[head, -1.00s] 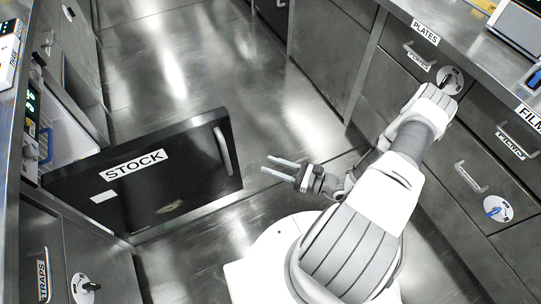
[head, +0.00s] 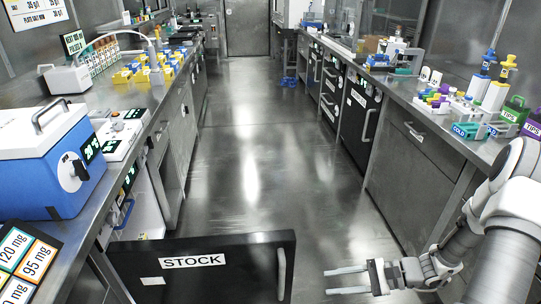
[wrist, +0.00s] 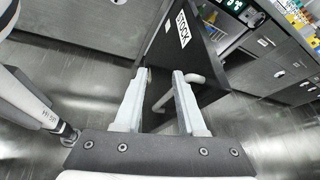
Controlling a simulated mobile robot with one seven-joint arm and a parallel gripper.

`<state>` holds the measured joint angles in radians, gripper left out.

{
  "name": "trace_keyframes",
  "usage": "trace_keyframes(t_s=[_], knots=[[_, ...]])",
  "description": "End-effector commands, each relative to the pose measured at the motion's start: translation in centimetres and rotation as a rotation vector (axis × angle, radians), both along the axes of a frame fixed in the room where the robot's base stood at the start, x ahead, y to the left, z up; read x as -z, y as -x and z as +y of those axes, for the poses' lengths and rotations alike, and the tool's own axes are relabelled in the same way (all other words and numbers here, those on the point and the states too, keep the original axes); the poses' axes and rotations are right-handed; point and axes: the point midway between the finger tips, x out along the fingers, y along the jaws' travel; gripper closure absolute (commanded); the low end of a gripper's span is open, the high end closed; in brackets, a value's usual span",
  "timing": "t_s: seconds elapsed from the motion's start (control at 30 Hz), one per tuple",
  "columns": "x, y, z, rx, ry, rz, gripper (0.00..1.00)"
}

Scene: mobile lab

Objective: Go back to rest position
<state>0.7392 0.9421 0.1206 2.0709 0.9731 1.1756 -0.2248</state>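My gripper (head: 347,280) is at the lower right of the head view, its two fingers apart and pointing left. Nothing is between the fingers. It hovers in the aisle to the right of the black STOCK door (head: 205,277), which stands swung open with its vertical handle (head: 281,273) towards the gripper. In the wrist view my gripper (wrist: 160,75) is open and empty. There the STOCK door (wrist: 187,60) and its handle (wrist: 185,88) lie beyond the fingertips; I cannot tell the exact gap.
The aisle floor (head: 255,180) is clear towards the far door (head: 247,27). The left bench holds a blue-and-white box (head: 45,165) and several yellow racks. The right bench holds bottles (head: 495,92) and coloured racks. Drawers and cabinets line both sides.

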Motion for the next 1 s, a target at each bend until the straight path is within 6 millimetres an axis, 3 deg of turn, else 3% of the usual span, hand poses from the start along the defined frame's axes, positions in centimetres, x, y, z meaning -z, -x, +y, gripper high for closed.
trace_keyframes(t_s=[0.5,1.0], knots=[[-11.0,2.2,1.2,-0.441,0.490,-0.248,0.61],[-20.8,5.6,1.8,-0.713,0.956,-0.576,0.61]])
